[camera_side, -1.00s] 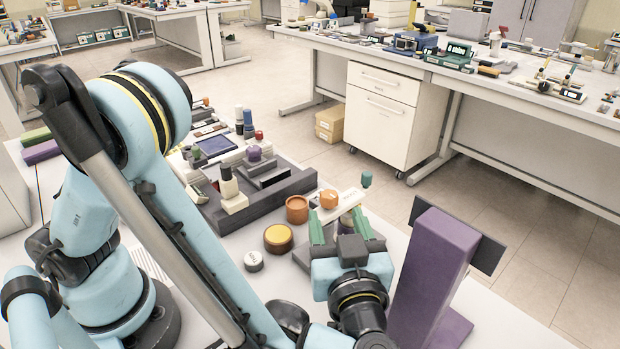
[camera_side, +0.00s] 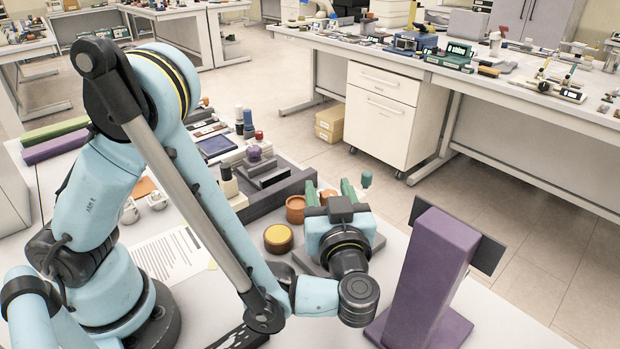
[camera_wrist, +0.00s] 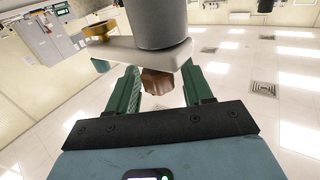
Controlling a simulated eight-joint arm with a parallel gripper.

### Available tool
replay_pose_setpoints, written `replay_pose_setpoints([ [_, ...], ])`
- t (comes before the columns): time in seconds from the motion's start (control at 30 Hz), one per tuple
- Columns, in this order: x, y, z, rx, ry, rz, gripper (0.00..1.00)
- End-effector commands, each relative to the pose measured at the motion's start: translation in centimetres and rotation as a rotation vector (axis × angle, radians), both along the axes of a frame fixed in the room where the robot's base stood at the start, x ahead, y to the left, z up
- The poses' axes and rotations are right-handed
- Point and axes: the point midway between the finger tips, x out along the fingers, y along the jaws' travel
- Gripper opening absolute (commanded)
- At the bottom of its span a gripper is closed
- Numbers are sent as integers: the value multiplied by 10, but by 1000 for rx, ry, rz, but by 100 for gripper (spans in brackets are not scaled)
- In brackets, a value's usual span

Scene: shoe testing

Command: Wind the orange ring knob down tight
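The orange ring knob (camera_side: 328,196) shows in the side view as a small faceted piece, mostly hidden behind my gripper. In the wrist view a brown-orange faceted knob (camera_wrist: 157,82) sits below a pale plate (camera_wrist: 135,50) and a grey cylinder (camera_wrist: 157,22). My gripper (camera_side: 330,190) has its green fingers to either side of the knob in the side view. In the wrist view my gripper (camera_wrist: 159,88) is open, with gaps visible between the knob and both fingers. Contact with the knob does not show.
A brown cup-like piece (camera_side: 296,209) and a yellow-topped round piece (camera_side: 279,238) stand left of my gripper. A dark grey fixture (camera_side: 270,200) lies behind them. A tall purple stand (camera_side: 429,270) rises at right. A printed sheet (camera_side: 170,256) lies on the bench.

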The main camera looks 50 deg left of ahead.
Motion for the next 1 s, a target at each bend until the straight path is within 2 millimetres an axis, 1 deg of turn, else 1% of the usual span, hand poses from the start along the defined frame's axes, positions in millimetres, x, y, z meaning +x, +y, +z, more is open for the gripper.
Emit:
replay_pose_setpoints([
  [0.03,0,0,0,0,0,0,42],
  [0.27,0,0,0,0,0,0,7],
  [0.37,0,0,0,0,0,-12,6],
  [0.6,0,0,0,0,0,-127,6],
  [0.9,0,0,0,0,0,-135,6],
  [0.93,0,0,0,0,0,-135,42],
  [1.0,0,0,0,0,0,-135,52],
])
